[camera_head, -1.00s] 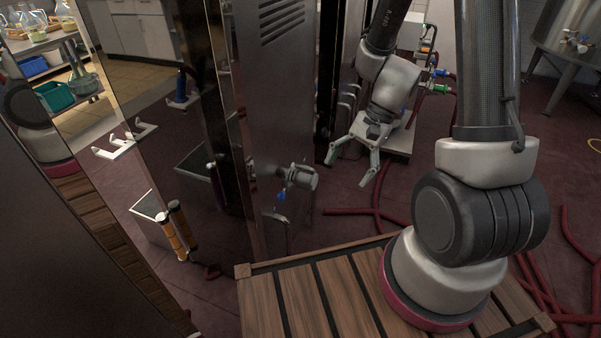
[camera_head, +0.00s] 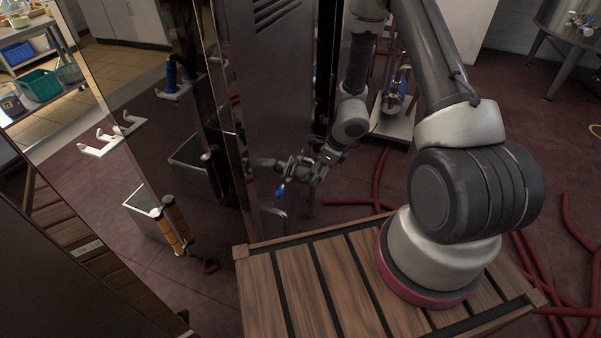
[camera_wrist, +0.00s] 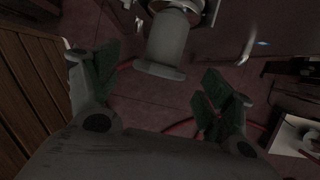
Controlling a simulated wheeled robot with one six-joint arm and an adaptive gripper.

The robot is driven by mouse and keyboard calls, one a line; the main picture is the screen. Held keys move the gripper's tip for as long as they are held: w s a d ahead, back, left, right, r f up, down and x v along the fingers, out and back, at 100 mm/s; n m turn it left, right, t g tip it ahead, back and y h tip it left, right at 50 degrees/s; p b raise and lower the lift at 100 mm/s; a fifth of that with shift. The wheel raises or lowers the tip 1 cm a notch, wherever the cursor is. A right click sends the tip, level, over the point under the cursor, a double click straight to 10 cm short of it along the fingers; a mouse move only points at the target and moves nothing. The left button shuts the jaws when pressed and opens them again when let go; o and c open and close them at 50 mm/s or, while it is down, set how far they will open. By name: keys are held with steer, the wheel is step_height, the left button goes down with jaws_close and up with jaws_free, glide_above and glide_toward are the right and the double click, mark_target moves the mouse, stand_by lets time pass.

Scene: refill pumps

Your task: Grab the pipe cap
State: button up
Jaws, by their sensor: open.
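The pipe cap (camera_wrist: 166,45) is a grey cylinder with a wider, flat end. In the wrist view it is at the upper middle, between and slightly beyond my fingers. My gripper (camera_wrist: 160,78) is open, with one green-padded finger on each side of the cap. I see no clear contact between pads and cap. In the head view my gripper (camera_head: 308,170) is at the pipe fitting on the metal cabinet's side, and it largely hides the cap there. A blue valve handle (camera_head: 280,192) shows just below the fitting.
The metal cabinet (camera_head: 270,90) stands directly left of my gripper. A slatted wooden platform (camera_head: 290,285) is below and in front. Red hoses (camera_head: 375,180) lie on the dark red floor. A white-based pump unit (camera_head: 395,122) stands behind my arm.

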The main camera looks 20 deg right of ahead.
steer(key=shift+x, duration=1.55)
steer(key=c, duration=1.2)
steer(key=shift+c, duration=0.4)
steer(key=shift+r, duration=0.15)
